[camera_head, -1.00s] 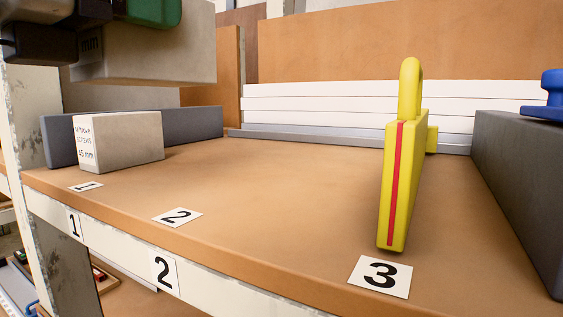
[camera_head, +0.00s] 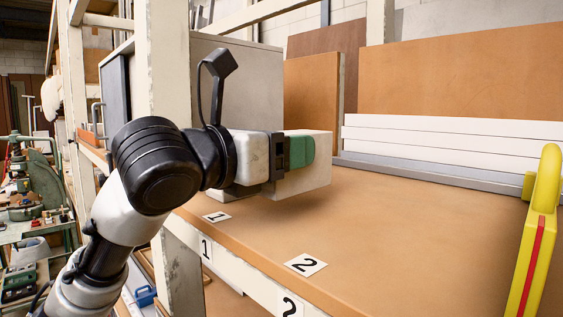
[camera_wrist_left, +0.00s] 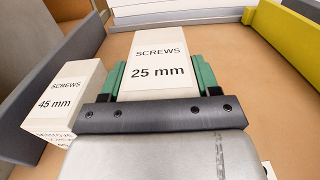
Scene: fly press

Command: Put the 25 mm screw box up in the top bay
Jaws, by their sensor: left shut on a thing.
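A gap under the box is hard to judge. The 45 mm screw box (camera_wrist_left: 68,98) stands to the left in the wrist view; my arm mostly hides it in the head view. My right gripper is not in view.
The wooden shelf (camera_head: 400,240) has number cards 1 (camera_head: 217,216) and 2 (camera_head: 305,264) at its front. A yellow piece with a red stripe (camera_head: 538,245) stands at the right. A dark grey divider (camera_wrist_left: 62,75) lies left of the held box. Mid-shelf is clear.

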